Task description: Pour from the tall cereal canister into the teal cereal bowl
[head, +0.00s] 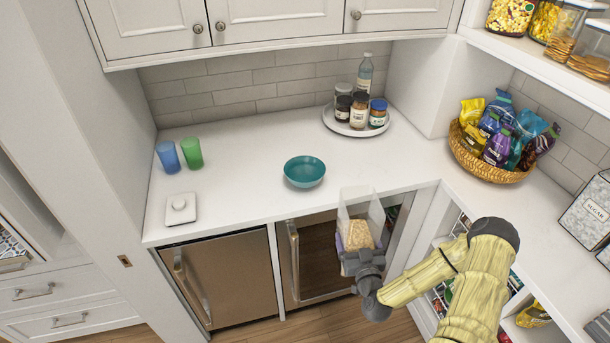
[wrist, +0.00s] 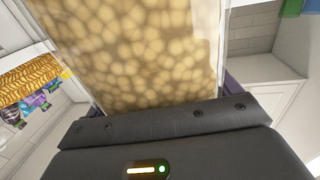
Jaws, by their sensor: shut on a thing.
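The teal cereal bowl (head: 305,171) stands upright on the white counter, near its front edge. The tall cereal canister (head: 357,212) is clear and partly filled with pale cereal. My gripper (head: 360,254) is shut on the canister and holds it in front of the counter edge, to the right of and nearer than the bowl. The canister looks roughly upright. In the wrist view the canister (wrist: 140,50) fills the middle, with round cereal pieces pressed against its wall. The bowl does not show in the wrist view.
Blue (head: 168,157) and green (head: 191,152) cups stand at the left, behind a small white dish (head: 181,208). A round tray (head: 335,127) with jars and a bottle stands at the back. A wicker basket (head: 470,160) of bags is at the right. The counter around the bowl is clear.

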